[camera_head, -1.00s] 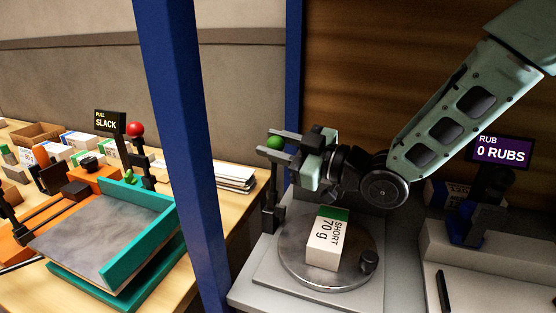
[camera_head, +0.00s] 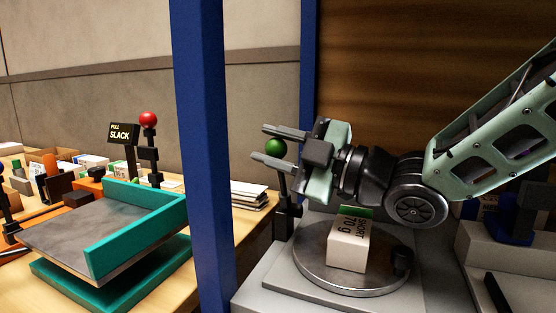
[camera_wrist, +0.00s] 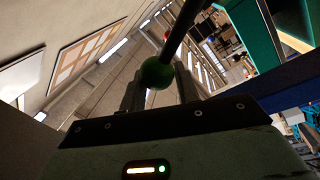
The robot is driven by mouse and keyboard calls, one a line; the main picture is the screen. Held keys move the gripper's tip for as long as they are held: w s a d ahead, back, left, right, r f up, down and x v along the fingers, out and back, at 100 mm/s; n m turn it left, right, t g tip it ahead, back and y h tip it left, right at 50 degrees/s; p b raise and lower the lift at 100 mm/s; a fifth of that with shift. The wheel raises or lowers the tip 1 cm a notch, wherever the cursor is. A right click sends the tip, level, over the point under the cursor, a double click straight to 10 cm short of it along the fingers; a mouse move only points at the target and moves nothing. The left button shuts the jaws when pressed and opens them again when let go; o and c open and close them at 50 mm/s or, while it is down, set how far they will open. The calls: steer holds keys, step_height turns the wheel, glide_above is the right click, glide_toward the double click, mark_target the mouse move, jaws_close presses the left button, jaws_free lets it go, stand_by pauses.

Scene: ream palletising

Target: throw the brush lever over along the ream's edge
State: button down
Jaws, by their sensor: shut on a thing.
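The brush lever is a dark upright post (camera_head: 284,190) with a green ball knob (camera_head: 276,147), at the back left of the grey station. My gripper (camera_head: 268,146) reaches in from the right, its fingers on either side of the green knob and shut on it. The wrist view shows the green knob (camera_wrist: 157,73) between the two fingers (camera_wrist: 158,88), with the dark rod running up from it. The ream (camera_head: 348,243), a small white block with a green end and "SHORT 70 g" on it, sits on the round metal turntable (camera_head: 320,277) below my gripper.
A blue post (camera_head: 203,150) stands left of the station. Beyond it are a teal-edged tray (camera_head: 130,235), a red-knobbed lever (camera_head: 149,119) and a "PULL SLACK" sign (camera_head: 124,133). A small dark knob (camera_head: 402,260) stands on the turntable's right edge.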

steer(key=shift+w+d+f+h, duration=0.1)
steer(key=shift+d+f+h, duration=0.05)
steer(key=shift+f, duration=0.3)
steer(key=shift+w+d+f+h, duration=0.1)
steer(key=shift+f+h, duration=0.05)
steer(key=shift+f, duration=0.25)
steer(key=c, duration=1.4)
jaws_free()
steer(key=o, duration=0.3)
steer(key=shift+w, duration=0.15)
steer(key=shift+o, duration=0.2)
steer(key=shift+a+r, duration=0.1)
steer(key=shift+r, duration=0.1)
steer(key=shift+s+r, duration=0.1)
steer(key=shift+s, duration=0.1)
steer(key=b+v, duration=0.4)
steer(key=v, duration=1.3)
steer(key=shift+f, duration=0.3)
